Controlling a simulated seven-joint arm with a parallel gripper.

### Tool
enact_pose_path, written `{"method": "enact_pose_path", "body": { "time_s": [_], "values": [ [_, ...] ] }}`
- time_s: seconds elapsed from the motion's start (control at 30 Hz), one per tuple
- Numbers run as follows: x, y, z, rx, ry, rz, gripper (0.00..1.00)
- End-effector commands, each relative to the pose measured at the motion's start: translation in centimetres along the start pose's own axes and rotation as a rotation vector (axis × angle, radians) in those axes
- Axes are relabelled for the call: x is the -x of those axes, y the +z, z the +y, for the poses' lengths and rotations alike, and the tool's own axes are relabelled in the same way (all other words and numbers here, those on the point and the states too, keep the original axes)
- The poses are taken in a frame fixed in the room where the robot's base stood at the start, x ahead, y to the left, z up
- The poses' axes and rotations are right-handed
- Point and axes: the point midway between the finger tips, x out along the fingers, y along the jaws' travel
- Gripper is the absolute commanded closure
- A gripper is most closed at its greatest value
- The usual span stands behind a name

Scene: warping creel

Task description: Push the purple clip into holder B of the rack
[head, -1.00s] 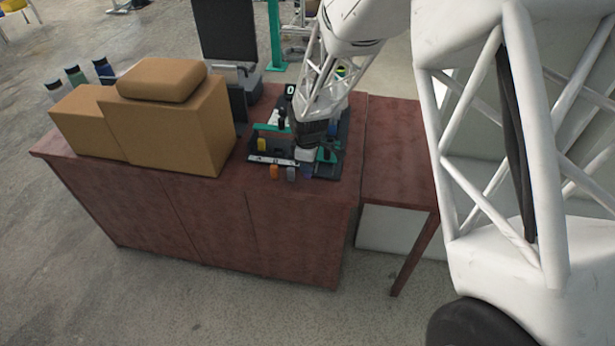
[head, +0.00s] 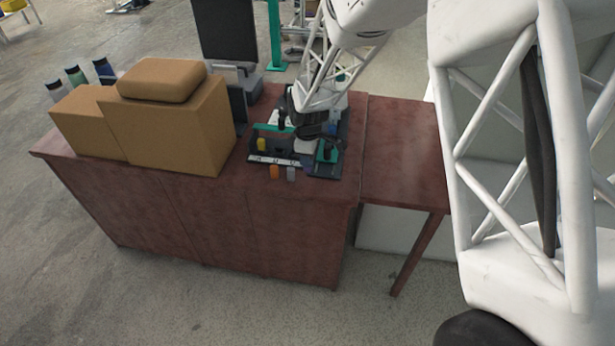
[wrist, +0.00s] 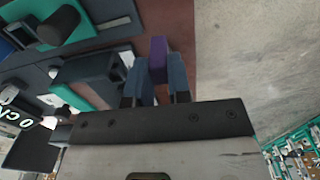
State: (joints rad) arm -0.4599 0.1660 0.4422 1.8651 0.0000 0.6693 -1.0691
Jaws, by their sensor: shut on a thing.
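My gripper (wrist: 160,78) is shut on the purple clip (wrist: 158,58), which sticks out past the two blue-grey fingertips in the wrist view. In the head view my gripper (head: 312,130) is over the right part of the dark fixtures on the red-brown bench, and the clip cannot be made out there. The rack (head: 275,160) stands near the bench's front edge, with a pale marked strip along its front and a yellow clip (head: 262,144) at its left. The letters on its holders are too small to read, so I cannot tell which is holder B.
An orange clip (head: 274,172) and a grey clip (head: 291,174) lie in front of the rack. A teal fixture with a black knob (head: 327,153) stands close on its right. Tan boxes (head: 170,125) fill the bench's left. The lower side table (head: 400,150) is clear.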

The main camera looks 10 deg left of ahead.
Motion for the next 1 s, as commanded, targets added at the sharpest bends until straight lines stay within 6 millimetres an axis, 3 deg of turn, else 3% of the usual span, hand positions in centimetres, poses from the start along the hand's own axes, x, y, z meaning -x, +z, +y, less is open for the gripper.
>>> {"method": "enact_pose_path", "body": {
  "time_s": [0.33, 0.77, 1.0],
  "values": [
    [3.0, 0.0, 0.0, 0.0, 0.002, 0.001, 0.99],
    [3.2, -0.1, 0.1, 0.0, 0.001, 0.001, 0.99],
    [3.3, -1.6, 1.4, 0.005, 0.0, 0.0, 0.99]
  ]
}}
